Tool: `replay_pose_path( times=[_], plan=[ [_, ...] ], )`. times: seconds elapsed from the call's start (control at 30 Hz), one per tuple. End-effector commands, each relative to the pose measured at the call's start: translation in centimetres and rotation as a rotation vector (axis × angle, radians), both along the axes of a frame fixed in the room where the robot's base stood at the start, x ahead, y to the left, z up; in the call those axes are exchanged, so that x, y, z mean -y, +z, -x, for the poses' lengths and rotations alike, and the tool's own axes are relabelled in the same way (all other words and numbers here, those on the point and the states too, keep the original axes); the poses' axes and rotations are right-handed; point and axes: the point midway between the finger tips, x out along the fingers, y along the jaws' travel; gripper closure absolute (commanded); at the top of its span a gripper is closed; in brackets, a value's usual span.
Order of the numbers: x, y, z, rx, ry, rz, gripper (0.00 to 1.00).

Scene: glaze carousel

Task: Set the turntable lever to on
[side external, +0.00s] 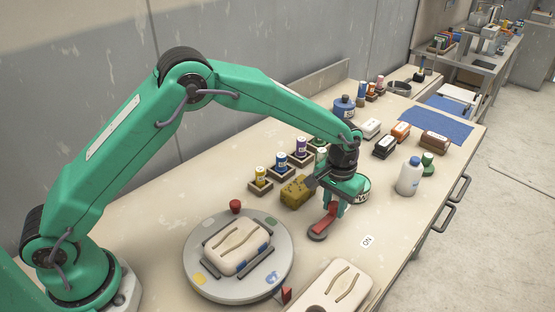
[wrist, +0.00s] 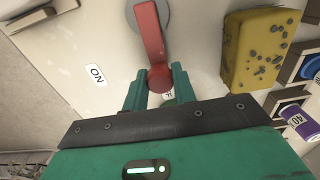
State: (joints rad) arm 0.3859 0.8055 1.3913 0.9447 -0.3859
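The turntable lever (side external: 326,218) is a red arm on a round grey base, on the bench right of the turntable (side external: 193,272). In the wrist view the lever (wrist: 150,35) runs from its base down to a round red knob. An ON label (side external: 367,241) lies to the side, also in the wrist view (wrist: 97,75). A second label (wrist: 168,95), showing an F, is mostly hidden beneath the knob end. My gripper (wrist: 159,80) has its green fingers on either side of the knob; I cannot tell whether they press on it.
A yellow speckled sponge (side external: 297,192) lies close to my gripper (side external: 334,204). Small glaze jars in dark trays (side external: 260,187) stand behind it. A white bottle (side external: 409,178) stands to the right. A pale block (side external: 238,246) sits on the turntable. The bench around the ON label is clear.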

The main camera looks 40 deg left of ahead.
Motion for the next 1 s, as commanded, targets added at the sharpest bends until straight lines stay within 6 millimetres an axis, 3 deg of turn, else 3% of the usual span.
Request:
replay_pose_path(
  times=[0.07, 0.57, 1.0],
  plan=[
    [0.0, 0.0, 0.0, 0.0, 0.0, 0.0, 1.0],
    [0.4, 0.0, 0.0, 0.0, -0.07, 0.0, 1.0],
    [2.4, 0.1, 0.5, -0.001, -0.386, 0.0, 1.0]
  ],
)
